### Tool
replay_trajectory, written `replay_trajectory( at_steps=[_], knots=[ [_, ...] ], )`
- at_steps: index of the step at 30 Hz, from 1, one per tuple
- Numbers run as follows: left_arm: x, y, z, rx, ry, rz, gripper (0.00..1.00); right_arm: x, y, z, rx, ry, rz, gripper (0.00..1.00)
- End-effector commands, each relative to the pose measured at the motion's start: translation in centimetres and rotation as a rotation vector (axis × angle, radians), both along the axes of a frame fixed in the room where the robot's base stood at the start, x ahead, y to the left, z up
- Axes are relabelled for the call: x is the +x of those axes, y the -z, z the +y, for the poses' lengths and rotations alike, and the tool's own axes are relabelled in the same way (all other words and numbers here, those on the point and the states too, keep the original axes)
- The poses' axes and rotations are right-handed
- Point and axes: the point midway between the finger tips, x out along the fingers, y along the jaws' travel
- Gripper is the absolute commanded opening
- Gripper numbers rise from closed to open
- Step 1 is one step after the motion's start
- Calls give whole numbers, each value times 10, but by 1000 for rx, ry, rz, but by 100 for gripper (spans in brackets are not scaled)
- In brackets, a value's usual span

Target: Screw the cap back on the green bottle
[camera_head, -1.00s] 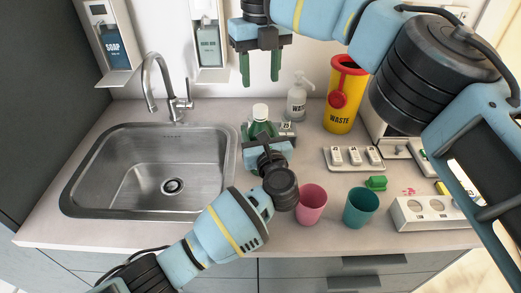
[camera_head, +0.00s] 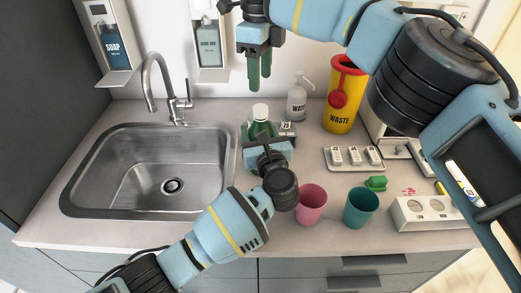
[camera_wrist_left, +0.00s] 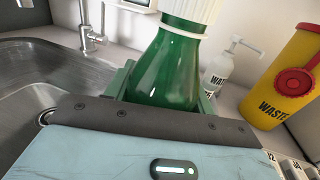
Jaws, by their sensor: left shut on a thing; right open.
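The green bottle (camera_head: 262,128) stands upright on the counter, right of the sink. A white cap (camera_head: 260,111) sits on its neck; whether it is screwed tight cannot be told. My left gripper (camera_head: 263,134) is shut around the bottle's body from the front. In the left wrist view the bottle (camera_wrist_left: 163,68) is between the fingers, and the ribbed white cap (camera_wrist_left: 190,10) is cut off by the top edge. My right gripper (camera_head: 259,74) is open and empty above the cap, fingers pointing down, apart from it.
The steel sink (camera_head: 130,196) and tap (camera_head: 158,85) are at left. A pump bottle (camera_head: 297,100) and yellow waste bin (camera_head: 341,100) stand behind at right. A pink cup (camera_head: 311,205) and teal cup (camera_head: 360,208) are in front, near my left wrist.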

Motion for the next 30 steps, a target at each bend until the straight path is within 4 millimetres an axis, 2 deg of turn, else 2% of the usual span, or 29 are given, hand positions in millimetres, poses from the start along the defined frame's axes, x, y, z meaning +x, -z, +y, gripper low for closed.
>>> replay_trajectory(
  at_steps=[30],
  knots=[
    [0, 0, 0, 0, 0, 0, 0, 0, 0, 0, 0, -1639, 1, 48]
  ],
)
